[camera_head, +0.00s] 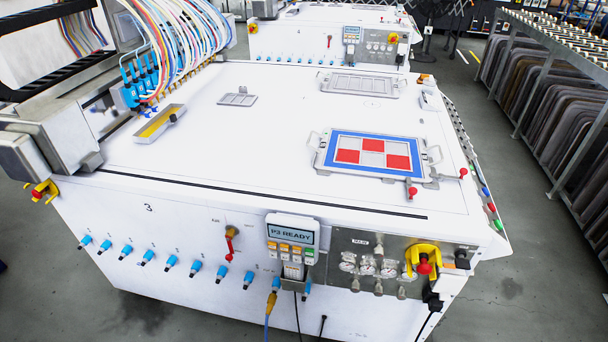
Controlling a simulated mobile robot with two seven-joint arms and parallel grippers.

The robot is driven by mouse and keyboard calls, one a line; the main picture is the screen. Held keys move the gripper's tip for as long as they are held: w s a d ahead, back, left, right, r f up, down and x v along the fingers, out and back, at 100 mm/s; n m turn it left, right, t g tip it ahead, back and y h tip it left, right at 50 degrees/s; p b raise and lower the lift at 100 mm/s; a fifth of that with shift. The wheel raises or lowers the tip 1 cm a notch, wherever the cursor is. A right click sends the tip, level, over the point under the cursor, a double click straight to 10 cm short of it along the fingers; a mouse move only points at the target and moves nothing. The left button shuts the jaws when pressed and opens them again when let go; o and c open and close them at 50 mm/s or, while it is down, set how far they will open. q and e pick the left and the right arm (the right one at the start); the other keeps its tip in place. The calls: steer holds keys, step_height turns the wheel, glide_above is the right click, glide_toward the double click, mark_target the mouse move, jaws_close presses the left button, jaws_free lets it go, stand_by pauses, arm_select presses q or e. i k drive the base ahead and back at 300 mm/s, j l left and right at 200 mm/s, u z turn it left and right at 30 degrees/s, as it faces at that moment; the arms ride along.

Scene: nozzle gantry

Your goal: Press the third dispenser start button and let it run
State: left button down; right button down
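The dispenser machine (220,215) marked "3" fills the middle of the view, with a white top and front. A control panel (272,229) sits on its front edge, right of centre. Its screen (292,235) reads "P3 READY". Below the screen are small orange and yellow buttons (284,248) and a green button (309,255); their labels are too small to read. A tray (325,160) with a blue border and red and white squares lies on the top at the right. Neither of my grippers is in view.
A nozzle gantry (45,150) with coloured hoses stands at the left. Right of the panel are gauges (367,266) and a red knob on a yellow collar (423,266). Red lever (229,250) hangs left of the panel. Another machine stands behind. Racks line the right; floor shows at front right.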

mark_target(497, 222)
steer(key=z, duration=1.45)
